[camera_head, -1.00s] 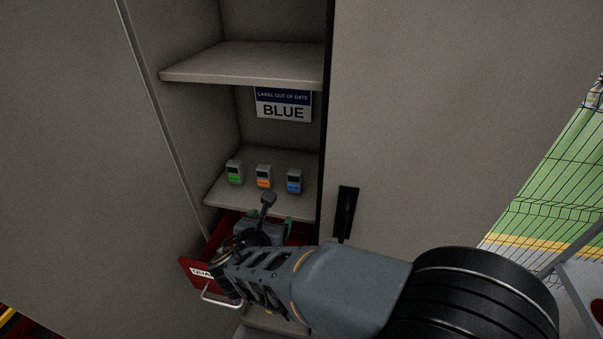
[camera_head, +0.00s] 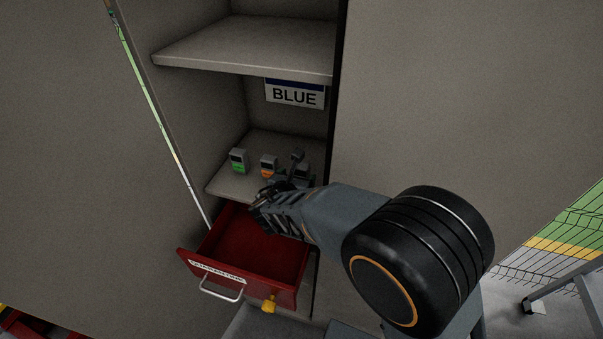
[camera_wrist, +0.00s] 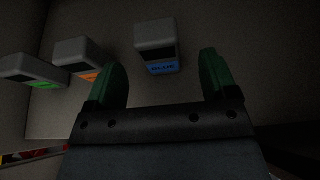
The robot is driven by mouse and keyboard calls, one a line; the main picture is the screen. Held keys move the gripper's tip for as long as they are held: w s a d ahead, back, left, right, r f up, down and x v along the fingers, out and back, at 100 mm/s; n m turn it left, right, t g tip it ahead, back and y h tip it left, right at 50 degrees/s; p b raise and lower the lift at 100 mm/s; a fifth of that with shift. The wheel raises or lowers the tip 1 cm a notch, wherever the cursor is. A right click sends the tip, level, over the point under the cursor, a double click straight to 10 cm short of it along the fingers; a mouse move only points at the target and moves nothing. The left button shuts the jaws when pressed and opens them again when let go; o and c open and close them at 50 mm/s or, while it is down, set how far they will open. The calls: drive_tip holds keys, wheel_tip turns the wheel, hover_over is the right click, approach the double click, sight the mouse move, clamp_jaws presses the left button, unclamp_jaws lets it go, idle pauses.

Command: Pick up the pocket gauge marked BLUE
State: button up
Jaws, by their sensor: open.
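The pocket gauge marked BLUE (camera_wrist: 158,48) is a small grey block with a blue label. In the wrist view it lies ahead of my open gripper (camera_wrist: 165,75), between the lines of the two green fingers and apart from them. In the head view my gripper (camera_head: 285,178) is at the lower shelf, in front of the blue gauge's place, and hides most of it. A gauge with a green label (camera_head: 238,160) and one with an orange label (camera_head: 268,166) stand to its left, and also show in the wrist view.
A red drawer (camera_head: 200,254) stands open below the shelf, with a yellow piece at its front. An upper shelf (camera_head: 245,50) is overhead. A sign reading BLUE (camera_head: 295,95) hangs at the back. Cabinet panels (camera_head: 450,100) close in on both sides.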

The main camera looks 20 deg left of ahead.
sight(300, 174)
drive_tip(key=shift+p+x, duration=1.05)
drive_tip(key=shift+x, duration=1.75)
drive_tip(key=shift+a+f, duration=0.1)
drive_tip(key=shift+f, duration=0.05)
drive_tip(key=shift+c, duration=0.3)
drive_tip(key=c, duration=1.1)
